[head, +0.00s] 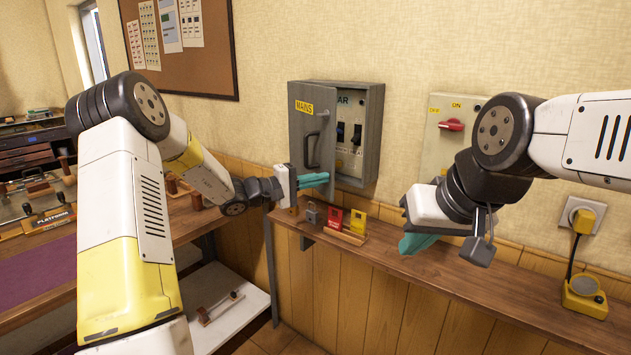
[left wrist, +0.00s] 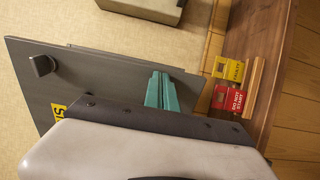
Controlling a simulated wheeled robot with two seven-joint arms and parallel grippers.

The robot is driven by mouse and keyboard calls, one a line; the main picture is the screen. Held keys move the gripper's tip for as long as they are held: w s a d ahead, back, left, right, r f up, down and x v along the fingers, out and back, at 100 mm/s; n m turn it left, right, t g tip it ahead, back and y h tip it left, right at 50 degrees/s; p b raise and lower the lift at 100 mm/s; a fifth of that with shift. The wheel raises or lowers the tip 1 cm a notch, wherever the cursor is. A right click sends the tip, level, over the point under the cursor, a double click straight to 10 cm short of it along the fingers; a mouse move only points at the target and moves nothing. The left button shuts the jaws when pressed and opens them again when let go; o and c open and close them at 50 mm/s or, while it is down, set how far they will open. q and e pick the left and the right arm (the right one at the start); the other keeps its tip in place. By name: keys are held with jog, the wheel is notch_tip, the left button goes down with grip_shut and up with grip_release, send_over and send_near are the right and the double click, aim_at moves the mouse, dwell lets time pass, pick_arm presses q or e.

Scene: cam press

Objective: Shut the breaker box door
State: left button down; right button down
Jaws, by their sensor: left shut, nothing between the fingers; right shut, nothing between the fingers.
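The grey breaker box (head: 372,135) is on the wall, with switches showing inside at its right. Its door (head: 318,105), with a yellow MAINS label and a dark handle (head: 311,148), stands partly open and covers the left part of the box. The door also shows in the left wrist view (left wrist: 90,85). My left gripper (head: 314,180) is shut and empty by the door's lower part; the left wrist view shows its teal fingers (left wrist: 162,92) close to the door, but I cannot tell if they touch it. My right gripper (head: 418,243) is shut and empty above the shelf, right of the box.
A wooden shelf (head: 455,287) runs below the box. A grey padlock (head: 312,213) and red (head: 335,219) and yellow (head: 358,222) tags stand on it below the door. A red rotary switch (head: 451,125) is on the wall at right. A yellow plugged-in device (head: 584,296) sits far right.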

pick_arm(q)
jog(key=x, duration=1.1)
jog(key=shift+w+a, duration=0.25)
jog(key=shift+w, duration=0.05)
jog(key=shift+a+f, duration=0.1)
